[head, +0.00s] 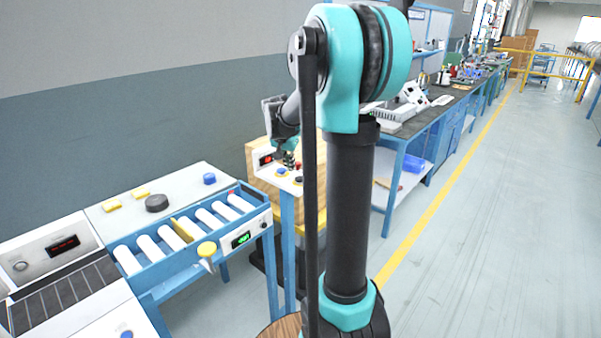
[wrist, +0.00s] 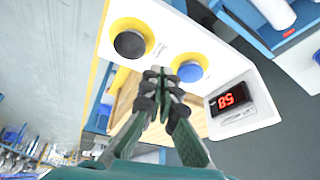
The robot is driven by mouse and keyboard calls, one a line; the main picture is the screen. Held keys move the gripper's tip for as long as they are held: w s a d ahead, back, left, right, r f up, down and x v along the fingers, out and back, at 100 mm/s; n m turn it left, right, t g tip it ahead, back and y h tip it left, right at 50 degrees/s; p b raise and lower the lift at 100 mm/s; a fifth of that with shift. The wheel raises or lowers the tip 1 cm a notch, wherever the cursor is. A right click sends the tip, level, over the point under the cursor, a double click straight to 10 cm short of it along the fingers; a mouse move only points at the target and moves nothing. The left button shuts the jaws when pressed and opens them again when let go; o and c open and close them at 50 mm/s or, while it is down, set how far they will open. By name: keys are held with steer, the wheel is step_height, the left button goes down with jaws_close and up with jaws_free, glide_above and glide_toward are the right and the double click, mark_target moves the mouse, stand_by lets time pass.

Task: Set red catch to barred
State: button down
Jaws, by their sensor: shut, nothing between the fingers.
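My gripper (head: 289,158) is over the small white control panel (head: 263,178) on a blue post. In the wrist view its two dark fingertips (wrist: 165,76) are together with nothing between them. They appear in front of the panel, between a black round knob (wrist: 130,44) and a blue round knob (wrist: 190,71), each on a yellow ring. I cannot tell whether they touch the panel. A small red spot (head: 298,166) shows beside the fingers in the head view. The wrist view shows no clear red catch.
A red digital display (wrist: 232,97) is on the panel. A wooden crate (head: 262,155) is behind the panel. A long workbench (head: 415,120) runs behind my arm; the right floor is clear.

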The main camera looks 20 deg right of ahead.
mark_target(301, 171)
steer(key=w+d+m, duration=0.1)
steer(key=w, duration=0.1)
steer(key=w+d+r+m+g, duration=0.1)
steer(key=w, duration=0.1)
steer(key=w+d+m+h, duration=0.1)
steer(key=w, duration=0.1)
steer(key=shift+d+r+m+g, duration=0.15)
steer(key=shift+d+m+g, duration=0.05)
steer(key=shift+m+g, duration=0.1)
steer(key=x, duration=1)
